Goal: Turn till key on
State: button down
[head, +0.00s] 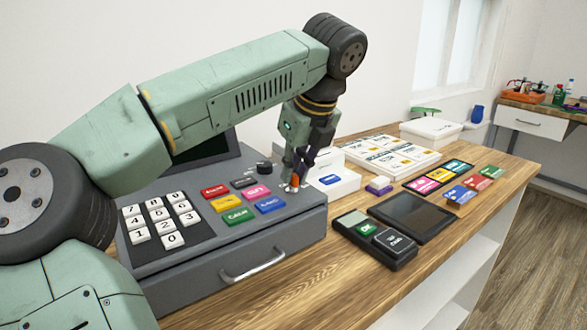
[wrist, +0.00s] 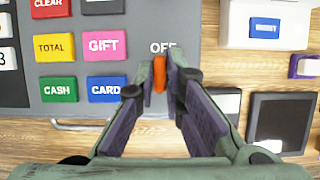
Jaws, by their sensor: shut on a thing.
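The grey till (head: 290,240) stands on the wooden counter, with its number keys and coloured buttons facing up. The orange till key (wrist: 159,76) sits at the till's right side, just below a partly covered label that seems to read OFF in the wrist view. It also shows in the head view (head: 294,182). My gripper (wrist: 160,72) points down at the key, with its fingertips on both sides of it, shut on it. The fingers hide part of the key and the panel around it. Any other position label is not visible.
A white box with a blue label (head: 332,180) stands just right of the till. A card terminal (head: 374,238), a dark tablet (head: 412,216) and coloured cards (head: 460,193) lie further right on the counter (head: 290,300). The till's drawer handle (head: 252,267) sticks out in front.

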jog(key=m+h, duration=0.1)
jog(key=m, duration=0.1)
jog(key=m+b, duration=0.1)
jog(key=m, duration=0.2)
jog(key=shift+a+t+h, duration=0.15)
jog(key=shift+t+h, duration=0.25)
jog(key=m+h+p, duration=0.1)
jog(key=m+h, duration=0.1)
jog(key=m, duration=0.3)
jog(key=shift+a+r, duration=0.1)
jog(key=shift+a, duration=0.05)
jog(key=m+p, duration=0.1)
jog(key=m, duration=0.1)
jog(key=m+h, duration=0.1)
jog(key=m, duration=0.1)
jog(key=shift+g+h+p, duration=0.3)
jog(key=shift+g+p, duration=0.1)
jog(key=shift+w+a+m+g+h+p, duration=0.1)
jog(key=shift+m+g+h+p, duration=0.25)
jog(key=shift+m, duration=0.5)
jog(key=shift+m+g+h+p, duration=0.15)
jog(key=shift+m+p, duration=0.35)
jog(key=shift+m, duration=0.35)
jog(key=c, duration=1.7)
grip_release()
